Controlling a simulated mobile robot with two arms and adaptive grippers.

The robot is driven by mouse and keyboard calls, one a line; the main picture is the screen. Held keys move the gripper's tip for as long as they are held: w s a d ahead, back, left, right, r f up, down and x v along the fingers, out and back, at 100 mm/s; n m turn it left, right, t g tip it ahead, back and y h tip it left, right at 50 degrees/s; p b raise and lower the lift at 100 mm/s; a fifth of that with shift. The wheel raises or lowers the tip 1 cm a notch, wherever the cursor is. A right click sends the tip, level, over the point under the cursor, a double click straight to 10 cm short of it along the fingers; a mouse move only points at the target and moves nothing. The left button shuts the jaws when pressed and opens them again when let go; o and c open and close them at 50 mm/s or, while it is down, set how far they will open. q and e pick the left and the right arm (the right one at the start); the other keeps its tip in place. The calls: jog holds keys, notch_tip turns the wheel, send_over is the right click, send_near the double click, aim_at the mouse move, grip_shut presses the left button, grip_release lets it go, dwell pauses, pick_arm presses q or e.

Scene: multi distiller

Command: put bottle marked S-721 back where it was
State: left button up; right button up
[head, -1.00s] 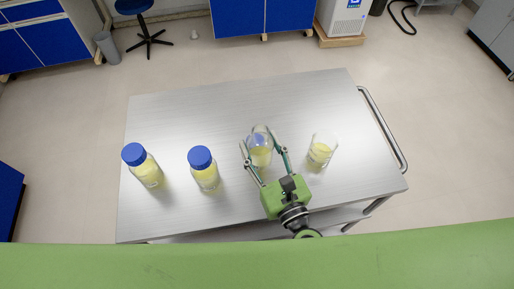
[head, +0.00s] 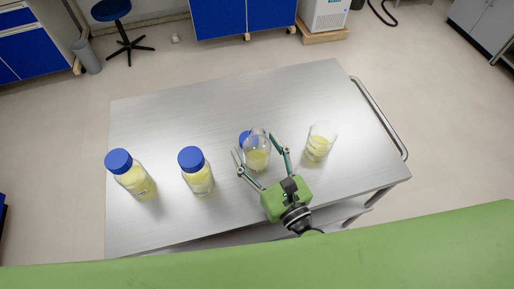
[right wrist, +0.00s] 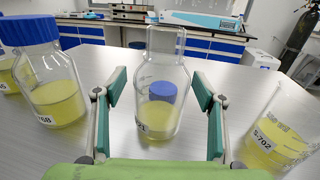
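A clear uncapped glass bottle (head: 257,158) with yellow liquid stands upright on the metal table. In the right wrist view, this bottle (right wrist: 150,115) has a partly visible label ending in "21". A loose blue cap (head: 244,138) lies behind it and shows through its glass in the wrist view. My right gripper (head: 256,145) is open, with one finger on each side of the bottle. In the wrist view, gaps show between both fingers and the glass. My left gripper is out of view.
Two blue-capped bottles of yellow liquid stand to the left, one nearer (head: 198,178) and one farther (head: 136,182). A beaker (head: 320,143) marked S-702 stands close on the right. The table's (head: 200,110) back area is clear.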

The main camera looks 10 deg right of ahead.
jog(key=shift+r, duration=0.2)
jog(key=shift+s+d+f, duration=0.1)
jog(key=shift+s+f, duration=0.05)
jog(key=shift+s, duration=0.1)
jog(key=b+v, duration=0.5)
jog(key=v, duration=0.5)
jog(key=shift+s+d, duration=0.1)
jog(key=shift+s, duration=0.15)
jog(key=shift+s+d, duration=0.2)
jog(key=shift+s, duration=0.2)
